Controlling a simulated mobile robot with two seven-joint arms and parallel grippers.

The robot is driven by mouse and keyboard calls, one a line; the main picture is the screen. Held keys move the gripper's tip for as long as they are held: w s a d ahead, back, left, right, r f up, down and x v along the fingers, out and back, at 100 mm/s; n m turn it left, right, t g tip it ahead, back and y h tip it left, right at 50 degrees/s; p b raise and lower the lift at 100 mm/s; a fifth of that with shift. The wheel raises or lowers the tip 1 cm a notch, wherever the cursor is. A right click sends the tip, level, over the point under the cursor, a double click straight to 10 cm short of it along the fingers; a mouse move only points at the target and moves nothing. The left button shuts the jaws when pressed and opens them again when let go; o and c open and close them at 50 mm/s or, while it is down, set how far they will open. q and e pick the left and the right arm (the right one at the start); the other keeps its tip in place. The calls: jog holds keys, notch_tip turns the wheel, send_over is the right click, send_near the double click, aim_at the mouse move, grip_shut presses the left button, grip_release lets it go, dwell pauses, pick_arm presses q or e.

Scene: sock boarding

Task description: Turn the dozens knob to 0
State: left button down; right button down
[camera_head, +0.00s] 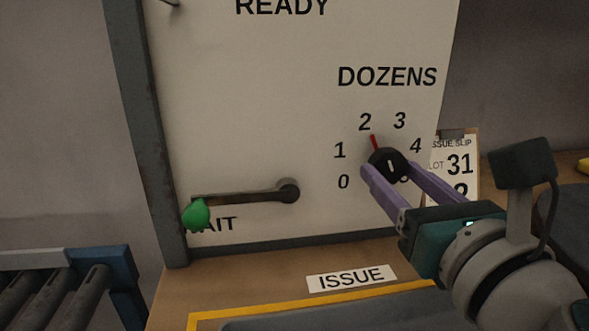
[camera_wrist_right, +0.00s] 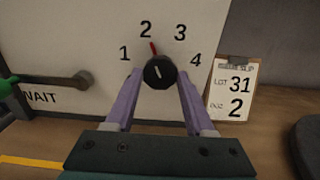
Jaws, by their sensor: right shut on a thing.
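The dozens knob (camera_head: 386,165) is a black round knob on the upright white panel, under the word DOZENS. Its red pointer is directed at the 2, and it also shows in the right wrist view (camera_wrist_right: 159,71). Numbers 0, 1, 2, 3 and 4 stand around it; the area below it is partly hidden by my fingers. My right gripper (camera_head: 390,172) has its purple fingers on both sides of the knob and is shut on it. My left gripper is not in view.
A lever with a green ball (camera_head: 196,215) points left at WAIT on the panel. A clipboard slip (camera_head: 456,168) reading LOT 31 stands to the right. An ISSUE label (camera_head: 351,277) and a yellow-edged tray area lie below. Rollers (camera_head: 65,290) are at the lower left.

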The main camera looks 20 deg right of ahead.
jog(key=shift+n, duration=0.4)
jog(key=n+p, duration=0.2)
jog(key=shift+r+n, duration=0.1)
jog(key=shift+n, duration=0.3)
jog(key=n+p, duration=0.3)
jog(key=n, duration=0.3)
jog(key=n+p, duration=0.3)
jog(key=n, duration=0.2)
jog(key=shift+d+n, duration=0.1)
jog(key=shift+n, duration=0.3)
jog(key=shift+n+p, duration=0.9)
jog(key=shift+n, duration=1.4)
jog(key=shift+c, duration=1.4)
grip_release()
